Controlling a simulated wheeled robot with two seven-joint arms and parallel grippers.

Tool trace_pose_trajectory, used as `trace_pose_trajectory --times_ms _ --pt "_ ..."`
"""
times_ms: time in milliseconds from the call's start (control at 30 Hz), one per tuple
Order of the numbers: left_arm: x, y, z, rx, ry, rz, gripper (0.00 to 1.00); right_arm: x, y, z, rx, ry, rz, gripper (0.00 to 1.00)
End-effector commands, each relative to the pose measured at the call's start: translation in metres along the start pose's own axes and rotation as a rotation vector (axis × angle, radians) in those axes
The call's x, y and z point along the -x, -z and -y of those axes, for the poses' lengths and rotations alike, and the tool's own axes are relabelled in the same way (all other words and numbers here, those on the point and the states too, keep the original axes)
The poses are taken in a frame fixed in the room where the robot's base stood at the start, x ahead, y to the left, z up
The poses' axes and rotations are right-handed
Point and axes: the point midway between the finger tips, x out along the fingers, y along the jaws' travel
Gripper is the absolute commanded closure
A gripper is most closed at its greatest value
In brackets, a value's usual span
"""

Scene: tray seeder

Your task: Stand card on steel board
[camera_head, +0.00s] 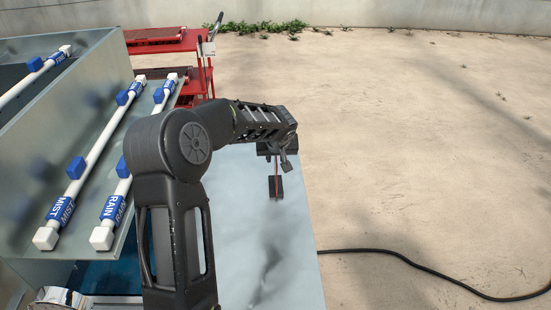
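The steel board (235,240) is a pale, shiny flat surface at the bottom centre, with a blurred dark reflection on it. The card (276,187) shows almost edge-on as a thin red upright line with a small dark block at its lower end, over the far part of the board. My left gripper (277,152) is directly above the card, at its top end. The fingers are too small and dark to tell whether they are closed on it. I cannot tell whether the dark block touches the board. My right gripper is out of view.
A metal trough (100,85) on the left holds white pipes (100,150) with blue MIST and RAIN labels. A red cart (200,72) stands behind it. A black cable (420,268) lies on open sandy ground to the right.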

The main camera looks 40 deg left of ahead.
Motion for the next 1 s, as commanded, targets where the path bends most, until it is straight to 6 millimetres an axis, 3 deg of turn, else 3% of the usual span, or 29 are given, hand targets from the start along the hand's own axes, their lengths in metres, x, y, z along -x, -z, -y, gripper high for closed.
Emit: trace_pose_trajectory --times_ms 500,667,1000 --pt "0.096 -0.001 0.0 0.0 -0.001 -0.002 0.74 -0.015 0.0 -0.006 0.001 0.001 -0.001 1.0" --pt "0.107 -0.001 0.0 0.0 -0.001 0.0 0.74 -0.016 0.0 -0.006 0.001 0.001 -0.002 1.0" --pt "0.107 -0.001 0.0 0.0 0.0 0.0 0.74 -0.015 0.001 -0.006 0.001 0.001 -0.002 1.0"
